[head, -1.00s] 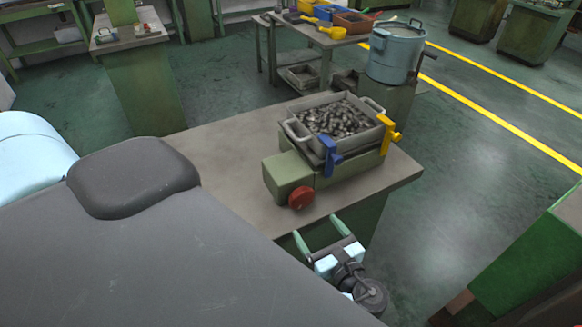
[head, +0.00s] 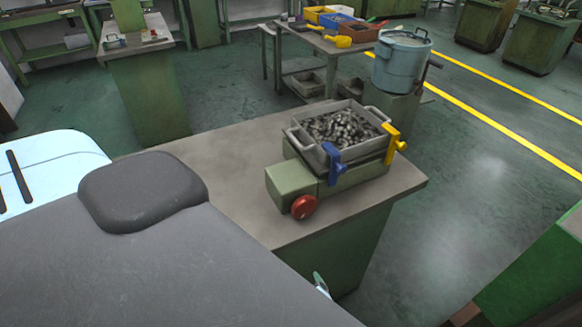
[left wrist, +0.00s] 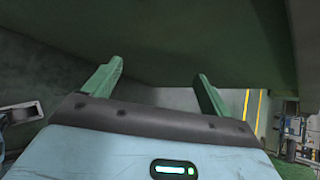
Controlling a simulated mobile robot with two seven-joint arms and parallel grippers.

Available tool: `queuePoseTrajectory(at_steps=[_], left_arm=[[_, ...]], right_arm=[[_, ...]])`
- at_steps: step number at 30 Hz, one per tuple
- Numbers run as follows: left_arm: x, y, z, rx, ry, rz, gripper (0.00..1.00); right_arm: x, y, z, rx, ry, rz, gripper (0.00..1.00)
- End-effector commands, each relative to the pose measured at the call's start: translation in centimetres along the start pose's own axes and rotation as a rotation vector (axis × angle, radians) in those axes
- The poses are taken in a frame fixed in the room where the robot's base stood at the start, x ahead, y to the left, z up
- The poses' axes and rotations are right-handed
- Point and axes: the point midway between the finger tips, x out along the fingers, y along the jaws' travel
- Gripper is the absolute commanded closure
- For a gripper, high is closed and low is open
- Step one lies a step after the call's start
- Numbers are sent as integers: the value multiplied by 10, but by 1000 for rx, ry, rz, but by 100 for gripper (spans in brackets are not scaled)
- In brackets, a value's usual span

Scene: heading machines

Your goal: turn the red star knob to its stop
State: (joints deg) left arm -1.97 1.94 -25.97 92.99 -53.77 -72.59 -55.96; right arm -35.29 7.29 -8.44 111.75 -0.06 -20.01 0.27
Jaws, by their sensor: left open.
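The red star knob (head: 303,207) sits on the near end of a green machine fixture (head: 287,178), close to the front edge of the workbench (head: 240,155). It is in clear view, with nothing touching it. My left gripper (left wrist: 158,78) shows in the left wrist view with its two green fingers apart and nothing between them. A dark green surface lies just above and beyond the fingers. In the head view only a small pale tip of it (head: 321,284) shows, below the bench edge and lower right of the knob. My right gripper is not in view.
A grey tray (head: 312,153) of metal parts sits on the fixture, beside a blue clamp (head: 332,165) and a yellow clamp (head: 394,147). A blue pot (head: 402,68) stands behind. Open floor (head: 480,200) lies right of the bench.

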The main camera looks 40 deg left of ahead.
Motion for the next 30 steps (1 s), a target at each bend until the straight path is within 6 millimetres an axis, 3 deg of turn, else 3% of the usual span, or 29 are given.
queuePoseTrajectory(at_steps=[15,22,30], left_arm=[[-13,75,-39,-523,371,106,17],[-21,87,-44,-691,457,143,17],[-23,88,-44,-719,471,148,17]], right_arm=[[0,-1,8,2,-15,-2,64],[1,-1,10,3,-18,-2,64],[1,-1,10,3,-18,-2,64]])
